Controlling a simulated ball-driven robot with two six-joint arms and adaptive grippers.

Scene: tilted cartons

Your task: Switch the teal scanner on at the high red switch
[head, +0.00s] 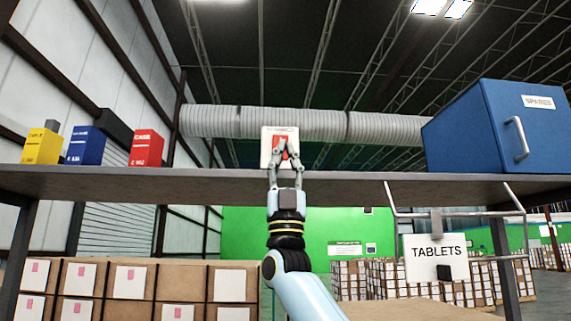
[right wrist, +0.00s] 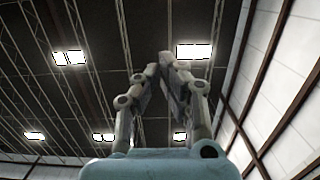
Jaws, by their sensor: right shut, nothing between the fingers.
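A white switch plate (head: 266,148) with a red switch (head: 280,141) stands above the edge of the high shelf, near the middle of the head view. My right gripper (head: 284,145) is raised in front of it, shut and empty, its fingertips overlapping the red switch in the picture. I cannot tell whether they touch it. The fingers hide part of the switch. In the right wrist view the same gripper (right wrist: 160,72) points up at the ceiling, fingertips together; the switch does not show there. No teal scanner can be made out. My left gripper is not in view.
The high shelf (head: 350,186) spans the view. Yellow (head: 40,147), blue (head: 86,146) and red (head: 146,148) cartons stand on its left, a blue SPARES bin (head: 480,135) on its right. A TABLETS sign (head: 436,258) hangs below a wire rack. Boxes (head: 130,285) stand lower left.

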